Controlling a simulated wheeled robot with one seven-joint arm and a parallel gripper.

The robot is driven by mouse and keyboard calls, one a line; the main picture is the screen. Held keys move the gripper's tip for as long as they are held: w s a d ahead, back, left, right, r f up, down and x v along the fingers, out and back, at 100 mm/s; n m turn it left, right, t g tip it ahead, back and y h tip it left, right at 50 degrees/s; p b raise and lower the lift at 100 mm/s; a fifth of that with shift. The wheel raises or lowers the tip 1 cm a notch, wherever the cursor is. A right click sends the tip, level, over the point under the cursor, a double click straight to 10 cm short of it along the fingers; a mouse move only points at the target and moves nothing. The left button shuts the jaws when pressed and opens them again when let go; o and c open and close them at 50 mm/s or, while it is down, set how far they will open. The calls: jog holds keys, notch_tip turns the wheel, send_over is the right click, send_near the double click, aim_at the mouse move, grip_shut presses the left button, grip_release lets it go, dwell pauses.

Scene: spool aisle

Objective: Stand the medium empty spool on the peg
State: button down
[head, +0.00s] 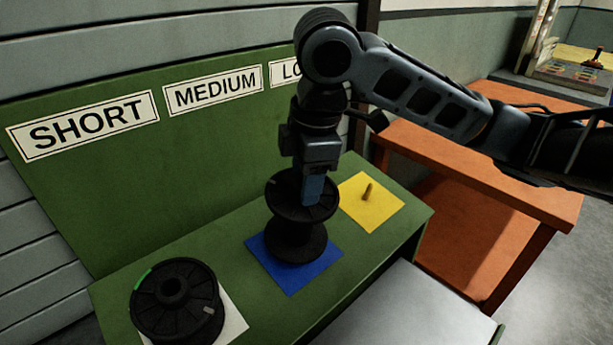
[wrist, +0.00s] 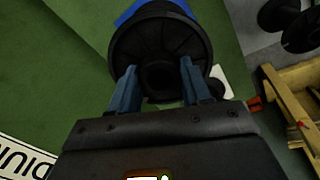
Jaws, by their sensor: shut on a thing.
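A black spool (head: 292,248) with wide flanges is upright at the blue square (head: 265,262), below the MEDIUM sign (head: 213,90). My gripper (head: 314,195) points down and is shut on the spool's upper part. In the wrist view its two blue fingers (wrist: 160,75) are at the near side of the spool's top flange (wrist: 125,45), around its central hub. The spool hides the middle of the blue square, so no peg shows there. I cannot tell whether its bottom touches the square.
A black spool (head: 172,297) stands on a white square (head: 237,322) at the left. A yellow square (head: 385,215) at the right has a bare brown peg (head: 367,191). An orange table (head: 480,160) stands beyond the green bench (head: 222,270). More black spools (wrist: 300,30) show in the wrist view.

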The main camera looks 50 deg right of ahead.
jog(key=shift+w+f+b, duration=0.2)
jog(key=shift+f+b, duration=0.6)
jog(key=shift+f, duration=0.25)
jog(key=shift+w+f+b, duration=0.15)
jog(key=shift+f+b, duration=0.65)
jog(key=shift+f, duration=0.2)
jog(key=shift+c, duration=2.2)
grip_release()
jog(key=shift+r, duration=0.1)
jog(key=r, duration=0.2)
jog(key=s+r, duration=0.1)
jog(key=r, duration=0.4)
jog(key=shift+s+a+r+p, duration=0.1)
jog(key=shift+s+r+p, duration=0.05)
jog(key=shift+r+p, duration=0.2)
jog(key=shift+f, duration=0.1)
